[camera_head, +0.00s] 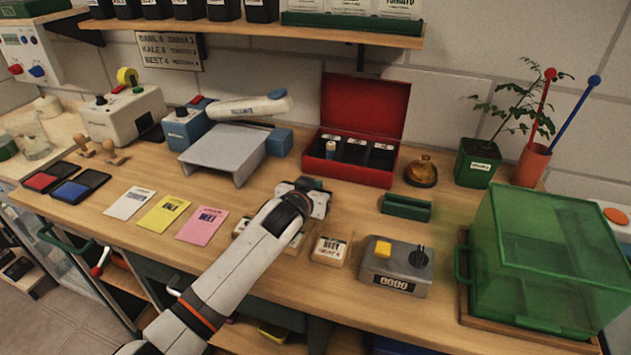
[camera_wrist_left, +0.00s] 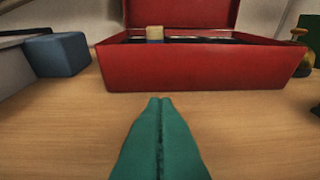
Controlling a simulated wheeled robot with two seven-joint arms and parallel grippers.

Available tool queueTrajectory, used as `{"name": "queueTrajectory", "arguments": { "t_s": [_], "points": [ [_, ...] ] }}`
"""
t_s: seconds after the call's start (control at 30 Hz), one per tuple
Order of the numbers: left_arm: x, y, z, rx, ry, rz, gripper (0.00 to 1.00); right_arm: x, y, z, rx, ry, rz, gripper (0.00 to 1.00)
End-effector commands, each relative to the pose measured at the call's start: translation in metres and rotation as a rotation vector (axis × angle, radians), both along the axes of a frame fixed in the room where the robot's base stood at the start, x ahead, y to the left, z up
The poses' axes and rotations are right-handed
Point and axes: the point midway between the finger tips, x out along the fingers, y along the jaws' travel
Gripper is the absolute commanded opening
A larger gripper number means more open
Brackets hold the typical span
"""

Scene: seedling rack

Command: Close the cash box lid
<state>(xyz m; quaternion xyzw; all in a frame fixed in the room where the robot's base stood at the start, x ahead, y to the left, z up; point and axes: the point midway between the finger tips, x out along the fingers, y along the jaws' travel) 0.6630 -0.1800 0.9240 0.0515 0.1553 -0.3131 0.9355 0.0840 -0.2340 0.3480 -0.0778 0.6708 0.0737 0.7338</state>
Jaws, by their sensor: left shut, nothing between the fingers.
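The red cash box (camera_head: 346,170) stands at the back of the bench, near the wall. Its lid (camera_head: 365,105) is open and upright at the rear. Inside are dark compartments, and a small bottle-like item with a pale top stands in the left one. In the left wrist view the box's front wall (camera_wrist_left: 205,67) is straight ahead, with the lower part of the lid (camera_wrist_left: 200,14) behind it. My left gripper (camera_wrist_left: 160,98) has green fingers, shut and empty, pointing at the box from in front and apart from it. In the head view my left wrist partly hides it. My right gripper is not in view.
A blue block (camera_head: 279,141) and a grey stand (camera_head: 222,152) are left of the box. An amber bottle (camera_head: 421,172) and a green tray (camera_head: 405,207) are to its right. A grey device (camera_head: 396,268) and a green clear case (camera_head: 530,265) stand farther right. A shelf (camera_head: 250,33) hangs above.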

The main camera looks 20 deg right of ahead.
Motion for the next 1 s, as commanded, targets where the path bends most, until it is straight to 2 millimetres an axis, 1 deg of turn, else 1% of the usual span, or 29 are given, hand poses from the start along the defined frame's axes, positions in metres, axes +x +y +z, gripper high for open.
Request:
{"name": "queueTrajectory", "arguments": {
  "t_s": [0.33, 0.47, 0.67, 1.0],
  "points": [
    [0.000, 0.000, 0.001, 0.000, -0.002, 0.000, 0.00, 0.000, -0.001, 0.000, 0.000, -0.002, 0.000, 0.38],
    [-0.005, 0.004, 0.003, -0.001, -0.001, -0.001, 0.00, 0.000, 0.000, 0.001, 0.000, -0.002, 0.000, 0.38],
    [-0.024, 0.019, 0.011, -0.002, -0.003, 0.000, 0.00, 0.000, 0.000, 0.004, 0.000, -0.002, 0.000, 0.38],
    [-0.068, 0.051, 0.029, -0.001, -0.003, -0.001, 0.00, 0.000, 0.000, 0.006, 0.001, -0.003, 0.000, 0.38]
  ]
}}
